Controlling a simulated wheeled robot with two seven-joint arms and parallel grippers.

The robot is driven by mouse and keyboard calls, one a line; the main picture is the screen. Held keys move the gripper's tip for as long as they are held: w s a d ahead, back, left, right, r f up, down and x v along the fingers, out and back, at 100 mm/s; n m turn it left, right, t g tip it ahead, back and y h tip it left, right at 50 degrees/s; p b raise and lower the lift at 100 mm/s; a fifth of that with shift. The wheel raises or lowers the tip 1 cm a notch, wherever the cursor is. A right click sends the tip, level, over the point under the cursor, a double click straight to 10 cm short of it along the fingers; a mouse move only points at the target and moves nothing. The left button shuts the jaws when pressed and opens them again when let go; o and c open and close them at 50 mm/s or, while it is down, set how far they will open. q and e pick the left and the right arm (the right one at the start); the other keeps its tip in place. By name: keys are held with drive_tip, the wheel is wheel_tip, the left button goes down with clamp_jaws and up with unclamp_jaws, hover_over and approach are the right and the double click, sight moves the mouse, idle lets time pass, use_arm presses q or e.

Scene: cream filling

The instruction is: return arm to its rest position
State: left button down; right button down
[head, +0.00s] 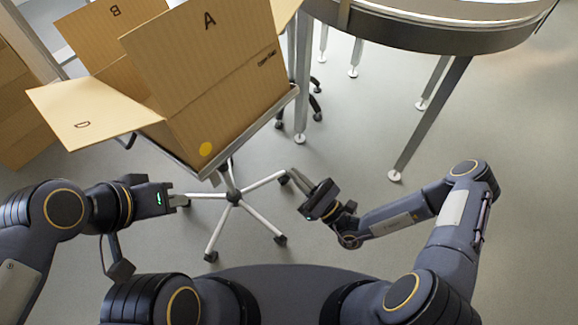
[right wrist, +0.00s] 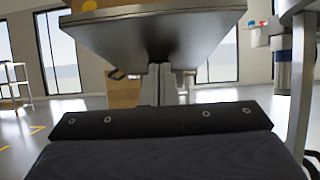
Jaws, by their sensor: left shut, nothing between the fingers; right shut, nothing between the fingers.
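My left gripper (head: 183,200) is shut and empty in the head view, low at the left, its fingers pointing right in front of the wheeled stand. My right gripper (head: 297,179) is shut and empty near the middle, its fingers pointing up and left, to the right of the stand's base. In the right wrist view its closed fingers (right wrist: 157,86) point ahead, with the stand's tray overhead in the picture. Neither gripper visibly holds anything.
An open cardboard box (head: 230,100) with raised flaps sits on a tray (head: 262,119) on a wheeled star base (head: 234,196). A round-edged table (head: 450,38) stands at the upper right. More cardboard (head: 22,115) is at the far left. Grey floor (head: 340,135) lies between.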

idle(0.6)
drive_tip(key=s+d+r+n+g+h, duration=0.1)
drive_tip(key=s+d+r+n+g, duration=0.1)
drive_tip(key=s+r+n+g, duration=0.55)
drive_tip(key=s+d+r+n+g+h, duration=0.1)
drive_tip(key=d+r+n+g, duration=0.3)
drive_tip(key=n+g, duration=0.7)
drive_tip(key=s+d+r+n+t+h, duration=0.3)
drive_tip(key=s+d+r+t+h, duration=0.1)
drive_tip(key=d+t+h, duration=0.15)
drive_tip(key=s+d+r+n+t+h, duration=0.3)
drive_tip(key=s+d+r+t+h, duration=0.1)
drive_tip(key=d+h, duration=0.3)
wheel_tip(320, 180, up, 14)
drive_tip(key=p, duration=1.4)
drive_tip(key=shift+w+d, duration=0.2)
drive_tip(key=shift+d, duration=0.1)
drive_tip(key=shift+m, duration=0.25)
